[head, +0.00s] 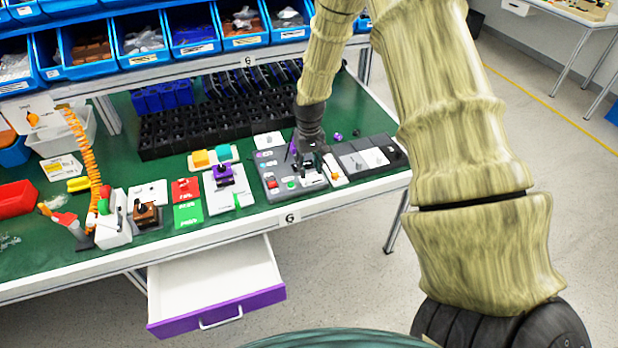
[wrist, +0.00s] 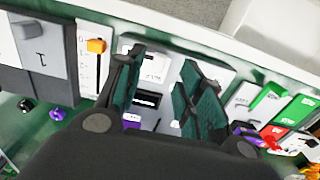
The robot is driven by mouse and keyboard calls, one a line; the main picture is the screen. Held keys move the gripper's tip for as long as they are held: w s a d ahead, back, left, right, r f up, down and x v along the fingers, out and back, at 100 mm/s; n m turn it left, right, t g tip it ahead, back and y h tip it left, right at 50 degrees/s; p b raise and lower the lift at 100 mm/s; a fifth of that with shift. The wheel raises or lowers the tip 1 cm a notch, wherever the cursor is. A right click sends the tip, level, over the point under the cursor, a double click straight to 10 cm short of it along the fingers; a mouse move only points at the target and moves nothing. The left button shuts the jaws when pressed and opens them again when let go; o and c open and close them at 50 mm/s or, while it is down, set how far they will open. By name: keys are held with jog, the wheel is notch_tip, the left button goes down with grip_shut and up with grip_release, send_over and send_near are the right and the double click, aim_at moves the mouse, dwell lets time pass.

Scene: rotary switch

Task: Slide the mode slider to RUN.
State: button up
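An orange slider knob (wrist: 96,46) sits at one end of a narrow slot on a white strip in the wrist view. It also shows in the head view (head: 334,174), at the right side of the grey control panel (head: 268,167). I cannot read the labels beside the slot, so RUN is not identifiable. My gripper (wrist: 162,78) is open and empty, with its dark green fingers apart. It hangs over the control panel beside the white strip, apart from the orange knob. In the head view my gripper (head: 318,164) hides part of the panel.
A grey panel with white plates (head: 364,158) lies right of the slider. Red and green tiles (head: 187,213) and a purple-topped device (head: 224,174) stand left. Black bins (head: 205,125) line the back. An open drawer (head: 215,283) juts out below the bench.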

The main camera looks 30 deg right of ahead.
aim_at(309, 181)
jog(key=shift+f+p, duration=0.9)
jog(key=shift+f, duration=2.2)
